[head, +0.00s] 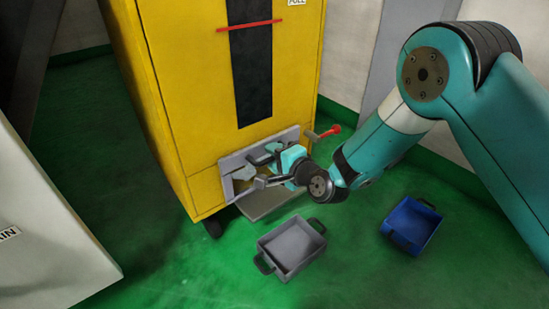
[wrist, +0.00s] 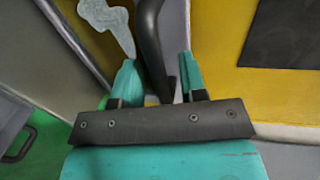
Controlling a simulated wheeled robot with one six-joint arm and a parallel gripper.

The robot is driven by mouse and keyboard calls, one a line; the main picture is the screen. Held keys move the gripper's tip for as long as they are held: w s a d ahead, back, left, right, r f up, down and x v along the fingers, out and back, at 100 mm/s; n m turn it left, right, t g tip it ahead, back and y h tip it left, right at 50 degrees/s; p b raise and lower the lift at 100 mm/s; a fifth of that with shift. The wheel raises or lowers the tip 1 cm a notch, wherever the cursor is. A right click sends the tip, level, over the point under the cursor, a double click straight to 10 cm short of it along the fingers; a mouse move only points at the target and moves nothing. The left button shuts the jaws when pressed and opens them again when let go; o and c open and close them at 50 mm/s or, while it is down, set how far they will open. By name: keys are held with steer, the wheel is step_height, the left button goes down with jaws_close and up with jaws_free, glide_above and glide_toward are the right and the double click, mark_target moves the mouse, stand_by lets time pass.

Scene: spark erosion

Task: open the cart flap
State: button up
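The yellow cart (head: 190,110) stands at the centre of the head view, with a grey-framed flap area (head: 232,163) low on its front. My gripper (head: 262,160) is at this frame, and my wrist partly hides it. In the wrist view my gripper's teal fingers (wrist: 160,82) stand apart. A dark curved bar (wrist: 150,35), which looks like a handle, passes between them, close to the left finger. A narrow gap shows beside the right finger. I cannot tell how far the flap is open.
A lever with a red knob (head: 333,131) sticks out just right of the frame. A grey plate (head: 270,204) juts out below it. A grey bin (head: 292,247) and a blue bin (head: 412,224) stand on the green floor. A pale cabinet (head: 45,235) is at left.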

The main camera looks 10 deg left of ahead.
steer(key=shift+c, duration=0.5)
jaws_close()
steer(key=shift+r, duration=0.15)
step_height(320, 180, up, 9)
steer(key=p, duration=0.9)
steer(key=shift+f, duration=0.2)
steer(key=shift+o, duration=0.5)
jaws_free()
steer(key=shift+f, duration=0.1)
